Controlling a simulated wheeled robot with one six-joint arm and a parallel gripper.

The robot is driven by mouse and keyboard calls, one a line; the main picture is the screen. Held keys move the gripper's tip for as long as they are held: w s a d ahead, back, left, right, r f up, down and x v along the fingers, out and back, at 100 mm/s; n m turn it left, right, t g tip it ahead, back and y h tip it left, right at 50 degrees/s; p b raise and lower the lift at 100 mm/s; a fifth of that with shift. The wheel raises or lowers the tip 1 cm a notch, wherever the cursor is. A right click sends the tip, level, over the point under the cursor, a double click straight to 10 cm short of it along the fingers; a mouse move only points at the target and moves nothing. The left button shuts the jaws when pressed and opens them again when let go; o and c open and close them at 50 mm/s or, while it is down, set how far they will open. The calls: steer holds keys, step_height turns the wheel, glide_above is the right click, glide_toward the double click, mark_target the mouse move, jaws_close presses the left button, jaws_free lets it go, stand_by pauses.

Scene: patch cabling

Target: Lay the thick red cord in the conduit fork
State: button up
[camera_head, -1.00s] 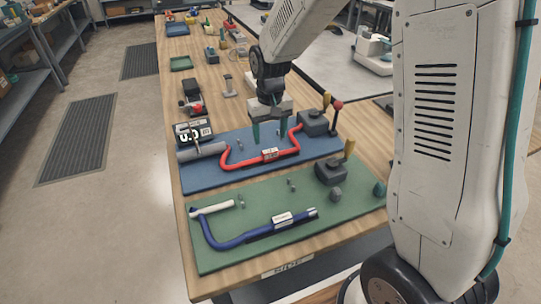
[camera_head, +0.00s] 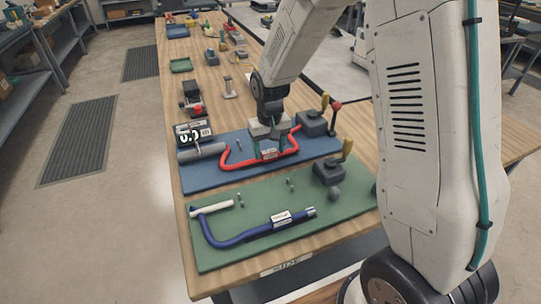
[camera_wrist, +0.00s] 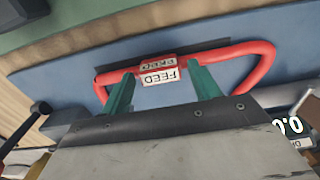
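The thick red cord (camera_head: 235,167) lies bent on the blue mat (camera_head: 200,181), with its right end near a dark block with a lever. In the wrist view the red cord (camera_wrist: 262,68) crosses the picture, and its FEED label (camera_wrist: 158,76) shows between my green fingers. My gripper (camera_head: 270,147) is low over the label. My gripper (camera_wrist: 160,72) is open, one finger on each side of the label; whether the fingers touch the cord is unclear. Small metal pegs (camera_head: 238,145) stand on the mat behind the cord; I cannot tell whether they are the conduit fork.
A grey cylinder (camera_head: 203,151) lies at the mat's left, by a small display (camera_head: 193,133). The nearer green mat (camera_head: 225,258) holds a blue cord (camera_head: 235,240), a white tube (camera_head: 212,208) and a dark block (camera_head: 328,172). More tools stand farther back.

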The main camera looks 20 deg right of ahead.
mark_target(269, 151)
steer(key=shift+s+f, duration=0.45)
steer(key=shift+f, duration=0.25)
steer(key=c, duration=0.3)
steer(key=shift+w+r, duration=0.25)
steer(key=shift+r, duration=0.15)
steer(key=shift+c, duration=0.3)
steer(key=shift+r, duration=0.15)
steer(key=c, duration=0.5)
steer(key=shift+w+r, duration=0.2)
steer(key=shift+r, duration=1.7)
steer(key=shift+c, duration=0.3)
